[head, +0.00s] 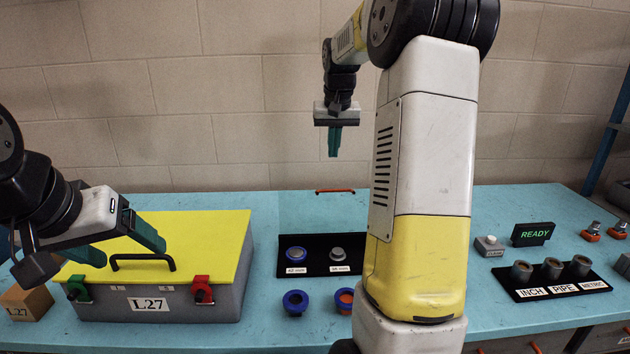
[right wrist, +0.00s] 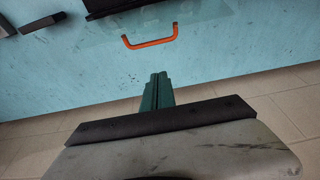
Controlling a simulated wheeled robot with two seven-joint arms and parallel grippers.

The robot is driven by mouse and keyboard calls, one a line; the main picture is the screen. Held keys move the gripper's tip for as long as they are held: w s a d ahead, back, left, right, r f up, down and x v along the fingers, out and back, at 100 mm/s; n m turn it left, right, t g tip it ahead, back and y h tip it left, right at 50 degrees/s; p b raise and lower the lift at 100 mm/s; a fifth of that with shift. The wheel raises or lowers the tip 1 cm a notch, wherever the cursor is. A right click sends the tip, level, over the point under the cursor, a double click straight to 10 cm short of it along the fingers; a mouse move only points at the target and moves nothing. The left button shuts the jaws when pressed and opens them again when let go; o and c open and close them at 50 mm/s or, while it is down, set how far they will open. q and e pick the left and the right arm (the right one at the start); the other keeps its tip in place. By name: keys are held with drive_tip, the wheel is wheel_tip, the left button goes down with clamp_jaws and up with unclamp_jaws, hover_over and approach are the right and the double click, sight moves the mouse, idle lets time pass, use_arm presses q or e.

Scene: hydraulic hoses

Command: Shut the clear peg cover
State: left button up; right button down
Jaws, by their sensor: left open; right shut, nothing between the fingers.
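The clear peg cover (right wrist: 190,25) shows in the right wrist view as a faint see-through sheet beside a black board. Its orange handle (right wrist: 150,36) is at its edge, and the handle also shows in the head view (head: 335,191) behind the black peg board (head: 318,241). The sheet itself is hard to make out in the head view, and I cannot tell its exact tilt. My right gripper (head: 335,154) is shut and empty, pointing down above the back of the table, apart from the handle. My left gripper (head: 118,246) is open above the yellow-lidded box.
The grey box (head: 210,302) with yellow lid (head: 210,230) and black handle stands at left. Two blue-rimmed caps (head: 295,302) lie before the peg board. A READY sign (head: 533,234) and a labelled fitting board (head: 550,291) are at right. My right arm hides the table's middle.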

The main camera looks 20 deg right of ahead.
wheel_tip(320, 180, down, 10)
drive_tip(key=shift+w+d+f, duration=0.15)
drive_tip(key=shift+w+d, duration=0.05)
drive_tip(key=shift+d, duration=0.25)
idle(0.3)
